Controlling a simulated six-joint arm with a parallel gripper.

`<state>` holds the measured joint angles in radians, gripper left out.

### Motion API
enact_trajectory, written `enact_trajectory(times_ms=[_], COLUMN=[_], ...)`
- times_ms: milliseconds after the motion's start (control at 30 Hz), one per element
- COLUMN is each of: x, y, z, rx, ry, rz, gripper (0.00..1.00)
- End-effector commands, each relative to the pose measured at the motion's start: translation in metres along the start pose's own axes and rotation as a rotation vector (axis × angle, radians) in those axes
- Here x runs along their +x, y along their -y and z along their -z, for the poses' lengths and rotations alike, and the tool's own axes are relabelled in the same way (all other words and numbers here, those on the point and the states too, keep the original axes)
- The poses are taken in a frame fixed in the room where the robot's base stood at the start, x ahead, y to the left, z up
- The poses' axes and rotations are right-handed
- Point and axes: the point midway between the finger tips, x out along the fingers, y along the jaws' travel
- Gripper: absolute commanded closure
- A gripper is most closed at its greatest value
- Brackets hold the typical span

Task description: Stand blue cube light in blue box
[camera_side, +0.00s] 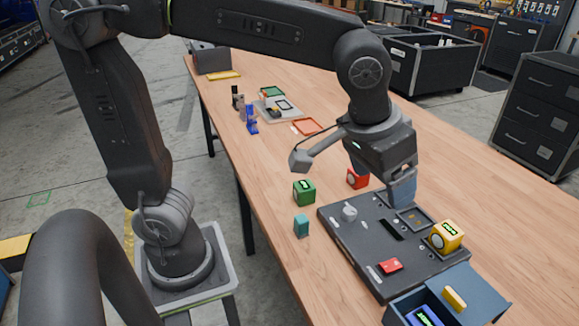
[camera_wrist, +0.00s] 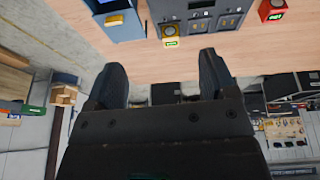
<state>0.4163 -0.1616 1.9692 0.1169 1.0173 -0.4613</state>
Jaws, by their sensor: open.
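The blue box (camera_side: 400,310) stands at the bottom right of the side view with its lid (camera_side: 478,290) swung open. It is partly cut off by the frame. A blue cube light (camera_side: 425,316) with a lit green display shows inside it; whether it stands upright I cannot tell. The blue box (camera_wrist: 124,27) is also at the top of the wrist view. My gripper (camera_side: 382,178) is over the dark board, away from the box. In the wrist view my gripper (camera_wrist: 162,78) is open, with nothing between its fingers.
A dark board (camera_side: 345,235) with slots lies beside the box. A yellow cube (camera_side: 446,236) sits at its right edge. A green cube (camera_side: 304,193), a red cube (camera_side: 357,178) and a teal block (camera_side: 301,226) are nearby. Trays and small items stand farther back.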

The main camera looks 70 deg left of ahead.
Motion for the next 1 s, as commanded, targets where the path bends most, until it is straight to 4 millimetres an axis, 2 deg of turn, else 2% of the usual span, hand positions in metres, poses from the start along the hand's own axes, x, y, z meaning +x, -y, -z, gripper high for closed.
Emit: enact_trajectory(times_ms=[33, 100, 200, 333, 533, 1000], x=[-0.008, -0.013, -0.016, -0.013, -0.007, -0.006], y=[0.027, 0.054, 0.084, 0.108, 0.12, 0.12], z=[-0.011, -0.029, -0.056, -0.084, -0.104, -0.105], rx=[-0.013, -0.013, -0.01, -0.005, 0.005, 0.009], ry=[-0.025, -0.052, -0.09, -0.131, -0.16, -0.159], rz=[-0.001, -0.001, 0.006, 0.02, 0.034, 0.035], gripper=[0.22, 0.22, 0.22, 0.22, 0.22, 0.22])
